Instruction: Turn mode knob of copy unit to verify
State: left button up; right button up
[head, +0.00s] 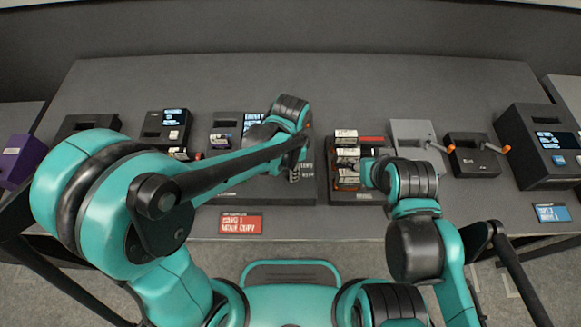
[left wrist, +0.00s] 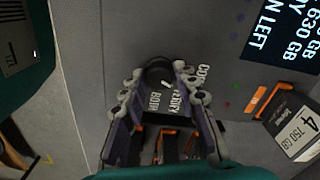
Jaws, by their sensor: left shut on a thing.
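The copy unit (head: 225,127) is a dark box with a lit screen near the middle of the table; my left arm covers part of it. In the left wrist view its dark mode knob (left wrist: 160,68) has white lettering beside it, partly reading VERIFY and BOTH. My left gripper (left wrist: 160,80) is shut on this knob, a finger on each side. The knob's pointer is too hidden to tell its setting. In the head view my left gripper (head: 295,168) is at the unit's right end. My right gripper is hidden behind its own wrist.
A red sign (head: 240,224) reading MODE COPY lies in front of the unit. A dark tray of cartridges (head: 347,165) stands to the right. Boxes with orange levers (head: 473,155) and a screen unit (head: 540,150) are further right. The back of the table is clear.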

pick_arm(q)
jog(key=shift+m, duration=2.1)
jog(key=o, duration=1.2)
jog(key=shift+c, duration=0.2)
jog(key=shift+r, duration=0.1)
notch_tip(320, 180, up, 12)
